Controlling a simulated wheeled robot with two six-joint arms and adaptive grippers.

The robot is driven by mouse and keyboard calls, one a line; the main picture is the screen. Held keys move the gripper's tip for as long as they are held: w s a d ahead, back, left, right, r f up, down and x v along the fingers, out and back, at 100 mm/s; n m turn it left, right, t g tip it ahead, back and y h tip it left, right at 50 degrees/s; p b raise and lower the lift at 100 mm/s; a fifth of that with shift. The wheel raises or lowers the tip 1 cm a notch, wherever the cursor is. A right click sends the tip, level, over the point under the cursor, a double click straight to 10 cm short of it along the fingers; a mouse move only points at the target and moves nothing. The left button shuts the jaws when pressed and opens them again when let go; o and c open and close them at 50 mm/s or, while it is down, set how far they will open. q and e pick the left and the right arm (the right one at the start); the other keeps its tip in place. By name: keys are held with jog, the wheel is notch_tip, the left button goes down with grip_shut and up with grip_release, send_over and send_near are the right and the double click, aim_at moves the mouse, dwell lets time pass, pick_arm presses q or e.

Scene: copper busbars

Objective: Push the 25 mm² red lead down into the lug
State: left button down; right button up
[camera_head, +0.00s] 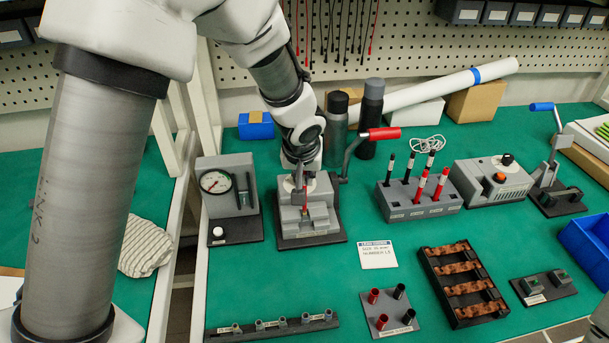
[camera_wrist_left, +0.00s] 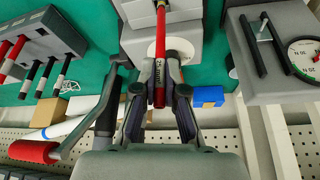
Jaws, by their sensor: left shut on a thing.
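My left gripper (camera_head: 304,178) points down over the grey press (camera_head: 310,222) with the red-handled lever (camera_head: 380,134). It is shut on the red lead (camera_wrist_left: 161,40), whose thin red length runs between the fingertips (camera_wrist_left: 160,88) in the left wrist view. In the head view the red lead (camera_head: 305,190) stands roughly upright, its lower end at the front of the press. The lug at that end is too small and covered to make out, so I cannot tell how deep the lead sits. My right gripper is out of view.
A gauge stand (camera_head: 228,196) is close on the left of the press. A rack (camera_head: 418,200) with several red and black leads stands to the right. A strip of lugs (camera_head: 272,327), a plate of caps (camera_head: 391,313) and a busbar tray (camera_head: 463,284) lie nearer the front.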

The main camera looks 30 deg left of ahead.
pick_arm(q)
jog(key=shift+f+b, duration=0.3)
jog(key=shift+b, duration=0.05)
jog(key=c, duration=1.2)
grip_release()
jog(key=shift+r, duration=0.1)
jog(key=shift+r+p, duration=1.2)
jog(key=shift+r, duration=0.25)
notch_tip(320, 180, up, 10)
jog(key=p, duration=0.8)
